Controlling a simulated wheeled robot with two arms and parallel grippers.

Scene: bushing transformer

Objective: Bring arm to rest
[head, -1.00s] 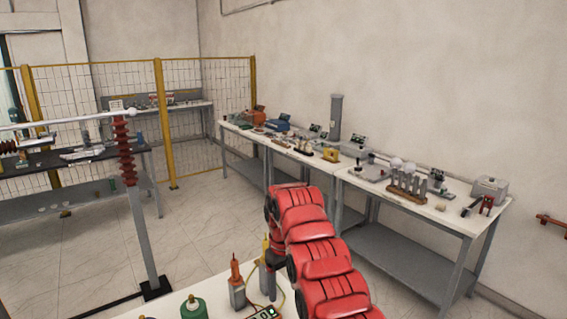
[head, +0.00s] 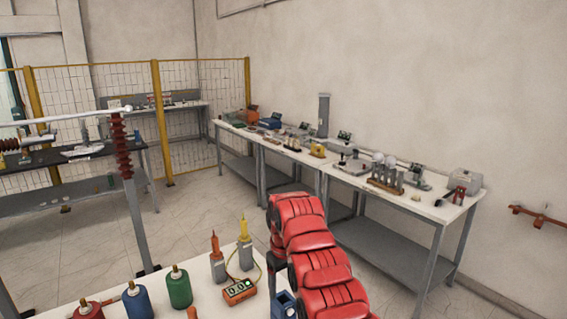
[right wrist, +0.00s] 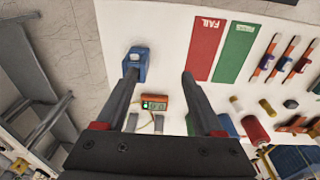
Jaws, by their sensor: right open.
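My right arm, with red segments, rises at the lower middle of the head view, above the right part of the near white table (head: 215,300). In the right wrist view my right gripper (right wrist: 160,72) is open, its two dark fingers spread with nothing between them. Its left fingertip overlaps a blue device (right wrist: 138,58) in the picture; I cannot tell whether they touch. An orange meter (right wrist: 155,102) shows lower, between the fingers; it also shows in the head view (head: 238,291). My left gripper is out of view.
Red, blue and green bottles (head: 180,287) and two probes (head: 244,243) stand on the near table. A red FAIL panel (right wrist: 206,45) and a green panel (right wrist: 236,50) lie there too. Benches with equipment (head: 440,208) line the wall; floor (head: 200,225) lies between.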

